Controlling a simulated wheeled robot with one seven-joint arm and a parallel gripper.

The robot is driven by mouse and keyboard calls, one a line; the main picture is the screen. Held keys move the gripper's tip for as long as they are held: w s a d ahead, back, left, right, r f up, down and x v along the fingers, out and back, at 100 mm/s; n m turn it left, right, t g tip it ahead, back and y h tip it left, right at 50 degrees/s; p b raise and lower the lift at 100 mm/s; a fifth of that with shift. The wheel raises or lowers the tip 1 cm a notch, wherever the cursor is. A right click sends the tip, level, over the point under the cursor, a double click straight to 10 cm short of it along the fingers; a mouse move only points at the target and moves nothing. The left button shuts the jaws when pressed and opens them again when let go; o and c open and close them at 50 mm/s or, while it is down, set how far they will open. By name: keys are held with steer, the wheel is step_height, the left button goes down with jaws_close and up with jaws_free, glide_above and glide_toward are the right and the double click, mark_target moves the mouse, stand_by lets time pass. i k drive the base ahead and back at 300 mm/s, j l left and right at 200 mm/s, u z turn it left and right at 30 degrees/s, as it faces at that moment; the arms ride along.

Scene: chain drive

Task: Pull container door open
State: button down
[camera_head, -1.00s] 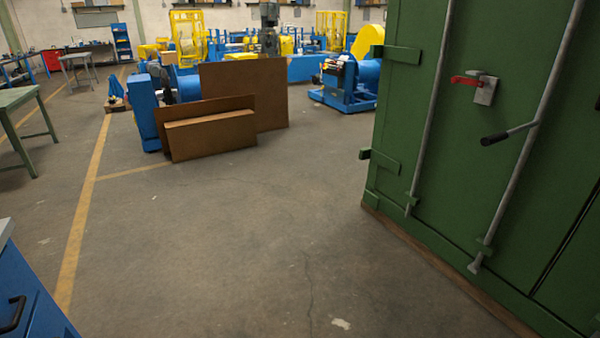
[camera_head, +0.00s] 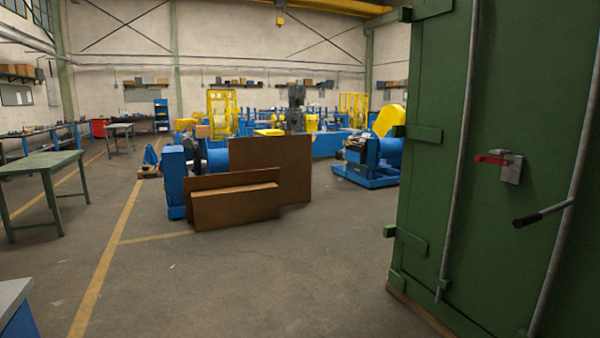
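The green container door (camera_head: 505,110) fills the right side of the view and looks shut. Two grey vertical lock rods run down it. A dark-tipped lever handle (camera_head: 540,214) sticks out to the left from the right rod. A red handle (camera_head: 492,160) sits on a grey lock plate (camera_head: 511,168) to the left of that rod. Green hinge tabs show along the door's left edge. The door's right edge is outside the picture. My gripper is not in view.
Open concrete floor (camera_head: 260,290) lies left of the container. Brown panels (camera_head: 236,205) and blue machines (camera_head: 372,160) stand farther back. A green table (camera_head: 45,165) stands at the left. A blue cabinet with a grey top (camera_head: 15,310) is at the lower left corner.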

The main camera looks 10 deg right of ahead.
mark_target(509, 80)
steer(key=z, duration=1.25)
